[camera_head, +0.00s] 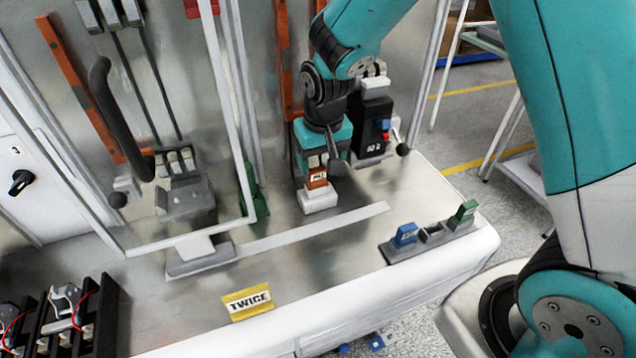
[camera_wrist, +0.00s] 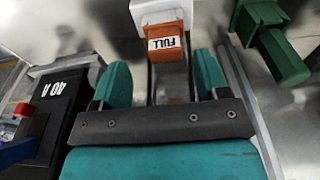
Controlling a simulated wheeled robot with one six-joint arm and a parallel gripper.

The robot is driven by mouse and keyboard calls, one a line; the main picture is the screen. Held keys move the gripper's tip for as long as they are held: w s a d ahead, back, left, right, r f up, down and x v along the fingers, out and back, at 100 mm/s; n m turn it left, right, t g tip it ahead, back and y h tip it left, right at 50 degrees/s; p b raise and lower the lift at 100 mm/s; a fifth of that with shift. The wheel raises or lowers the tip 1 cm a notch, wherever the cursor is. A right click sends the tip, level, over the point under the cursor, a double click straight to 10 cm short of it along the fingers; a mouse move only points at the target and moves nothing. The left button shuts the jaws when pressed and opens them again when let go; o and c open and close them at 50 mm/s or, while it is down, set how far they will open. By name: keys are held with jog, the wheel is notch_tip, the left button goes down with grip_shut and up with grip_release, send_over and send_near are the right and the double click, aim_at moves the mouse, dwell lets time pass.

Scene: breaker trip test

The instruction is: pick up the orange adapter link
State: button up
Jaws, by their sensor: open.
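The orange adapter link (camera_head: 317,180) stands upright on a white block (camera_head: 318,201) on the bench. My gripper (camera_head: 319,164) points down from just above the link in the head view. In the wrist view my gripper (camera_wrist: 161,78) has its two teal fingers apart with nothing held between them. The head view does not show clearly whether the fingers reach beside the link.
A black breaker box (camera_head: 374,125) marked 40 A in the wrist view (camera_wrist: 38,112) stands close by. A green piece (camera_wrist: 268,40) and a framed clear panel (camera_head: 228,100) are nearby. A grey holder (camera_head: 432,240) with blue and green pieces and a yellow TWICE sign (camera_head: 248,303) line the front.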

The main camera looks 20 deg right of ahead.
aim_at(317, 170)
jog(key=shift+w+a+f+p, duration=0.15)
jog(key=shift+f+p, duration=0.4)
jog(key=shift+f, duration=0.7)
jog(key=shift+w+a+f+p, duration=0.15)
jog(key=shift+f+p, duration=0.4)
jog(key=shift+f, duration=0.7)
jog(key=c, duration=0.8)
jog(key=shift+r, duration=0.1)
